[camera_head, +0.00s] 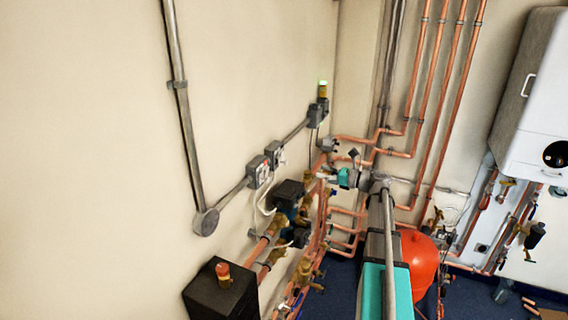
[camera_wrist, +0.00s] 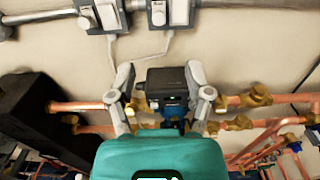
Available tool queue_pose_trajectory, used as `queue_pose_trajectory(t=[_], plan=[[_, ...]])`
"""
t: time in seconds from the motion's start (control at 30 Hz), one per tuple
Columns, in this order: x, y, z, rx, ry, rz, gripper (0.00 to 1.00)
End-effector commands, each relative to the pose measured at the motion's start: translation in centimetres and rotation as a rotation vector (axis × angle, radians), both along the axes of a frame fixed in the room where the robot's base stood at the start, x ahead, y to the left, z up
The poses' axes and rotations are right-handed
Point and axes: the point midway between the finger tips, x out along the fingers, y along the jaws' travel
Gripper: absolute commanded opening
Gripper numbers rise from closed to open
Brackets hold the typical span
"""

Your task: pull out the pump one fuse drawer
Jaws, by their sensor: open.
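Two grey switch boxes with white fronts are mounted side by side on the wall. In the head view one box (camera_head: 258,172) is nearer and one (camera_head: 273,154) farther along the wall. In the wrist view they show at the top edge as a left box (camera_wrist: 103,14) and a right box (camera_wrist: 172,12), cut off by the frame. I cannot read which is pump one, and no drawer is clearly distinguishable. My gripper (camera_wrist: 160,76) is open and empty, its fingers apart below the boxes in the wrist picture. In the head view my gripper (camera_head: 335,177) is right of the boxes.
A black-topped pump (camera_wrist: 166,84) shows between my fingers, at a depth I cannot tell. Copper pipes (camera_wrist: 270,122) run below. White cables hang from the boxes. A black block (camera_head: 220,292) is at lower left, a red vessel (camera_head: 416,258) at right.

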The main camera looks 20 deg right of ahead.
Motion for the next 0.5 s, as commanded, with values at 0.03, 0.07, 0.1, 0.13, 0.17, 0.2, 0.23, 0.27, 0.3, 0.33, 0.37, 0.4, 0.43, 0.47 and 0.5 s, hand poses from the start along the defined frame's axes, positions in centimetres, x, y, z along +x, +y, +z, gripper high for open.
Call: queue_pose_trajectory(t=[0.03, 0.07, 0.1, 0.13, 0.17, 0.2, 0.23, 0.27, 0.3, 0.33, 0.37, 0.4, 0.43, 0.47, 0.5], plan=[[0.1, 0.1, 0.0, -0.001, -0.001, 0.001, 0.65], [0.1, 0.2, 0.0, -0.001, -0.001, 0.002, 0.65], [0.2, 0.2, 0.0, -0.001, 0.0, 0.002, 0.65], [0.2, 0.3, 0.0, -0.001, 0.0, 0.003, 0.65], [0.3, 0.4, 0.0, -0.001, 0.0, 0.003, 0.65], [0.5, 0.6, 0.0, -0.001, 0.0, 0.004, 0.65], [0.6, 0.7, 0.0, -0.001, 0.0, 0.004, 0.65], [0.7, 0.8, 0.0, -0.001, 0.0, 0.004, 0.65], [1.0, 1.0, 0.0, -0.001, 0.0, 0.004, 0.65], [1.1, 1.2, 0.0, -0.002, -0.001, 0.004, 0.65], [1.4, 1.4, 0.0, -0.002, -0.001, 0.004, 0.65], [1.7, 1.7, 0.0, -0.002, -0.001, 0.004, 0.65], [1.9, 2.0, 0.0, -0.002, -0.001, 0.005, 0.65], [2.2, 2.3, 0.0, -0.002, -0.001, 0.006, 0.65], [2.6, 2.6, 0.0, -0.002, -0.001, 0.006, 0.65]])
